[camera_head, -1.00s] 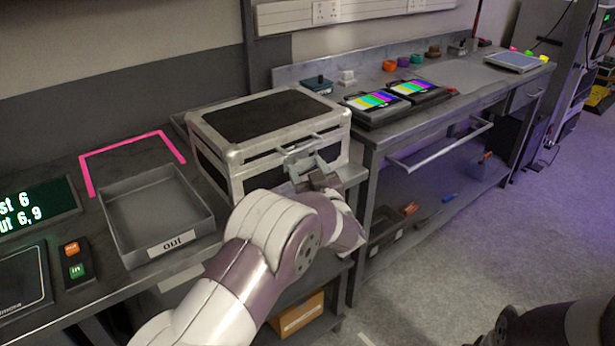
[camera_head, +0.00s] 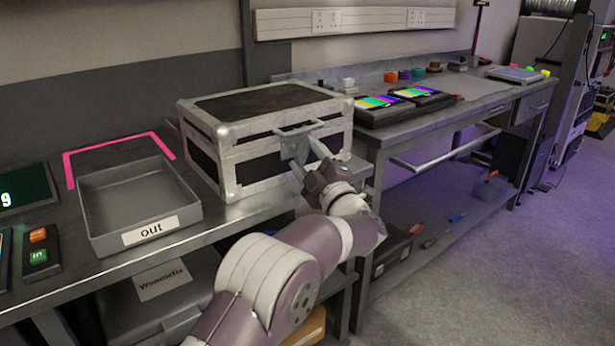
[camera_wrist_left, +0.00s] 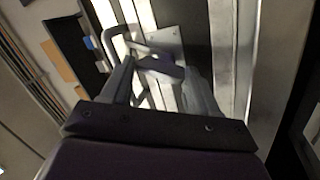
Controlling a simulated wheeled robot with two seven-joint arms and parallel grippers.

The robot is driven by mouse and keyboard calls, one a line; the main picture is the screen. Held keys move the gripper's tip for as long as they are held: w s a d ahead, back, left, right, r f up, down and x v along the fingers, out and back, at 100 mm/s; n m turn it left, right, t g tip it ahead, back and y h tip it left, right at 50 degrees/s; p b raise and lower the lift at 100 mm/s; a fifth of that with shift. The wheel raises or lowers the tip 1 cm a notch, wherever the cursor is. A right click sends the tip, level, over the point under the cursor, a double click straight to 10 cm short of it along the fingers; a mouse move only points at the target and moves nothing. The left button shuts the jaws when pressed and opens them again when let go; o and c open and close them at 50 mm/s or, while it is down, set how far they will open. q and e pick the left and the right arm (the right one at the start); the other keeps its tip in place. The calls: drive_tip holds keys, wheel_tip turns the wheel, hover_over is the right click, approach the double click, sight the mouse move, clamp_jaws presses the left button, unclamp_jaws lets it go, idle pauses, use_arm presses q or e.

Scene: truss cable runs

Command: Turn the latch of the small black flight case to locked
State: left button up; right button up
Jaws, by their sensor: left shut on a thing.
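The small black flight case (camera_head: 222,152) with silver edges stands shut on the bench, its handle (camera_head: 284,131) on the front face. My left gripper (camera_head: 304,160) is at the case front, just below the handle, with its fingers tilted. In the left wrist view the fingers (camera_wrist_left: 160,88) lie either side of a small grey latch piece (camera_wrist_left: 160,66) and are shut on it. A metal plate (camera_wrist_left: 168,40) is behind it. The fingers hide much of the latch in the head view, and I cannot tell its exact angle. My right gripper is out of view.
A grey tray marked "out" (camera_head: 151,233) and a pink outline (camera_head: 67,170) are left of the case. A button box (camera_head: 38,250) is at far left. Floor at the right (camera_head: 480,270) is clear.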

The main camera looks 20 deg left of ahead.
use_arm(q)
drive_tip(key=n+b, duration=0.1)
drive_tip(key=f+n+b, duration=0.1)
drive_tip(key=n, duration=0.1)
drive_tip(key=shift+g+y+b, duration=0.3)
drive_tip(key=shift+y+b, duration=0.05)
drive_tip(key=shift+y, duration=0.05)
drive_tip(key=shift+w+d+r+n+g+y+b, duration=0.1)
drive_tip(key=shift+n+g+y+b, duration=0.25)
drive_tip(key=shift+n, duration=0.3)
drive_tip(key=shift+s+a+r+n+g+y+b, duration=0.1)
drive_tip(key=shift+n+b, duration=0.3)
drive_tip(key=shift+n, duration=0.3)
drive_tip(key=shift+w+d+r+n+g+y+b, duration=0.1)
drive_tip(key=shift+n+g+y+b, duration=0.25)
drive_tip(key=shift+n, duration=0.3)
drive_tip(key=o, duration=1.1)
drive_tip(key=shift+r, duration=0.1)
drive_tip(key=shift+c, duration=0.2)
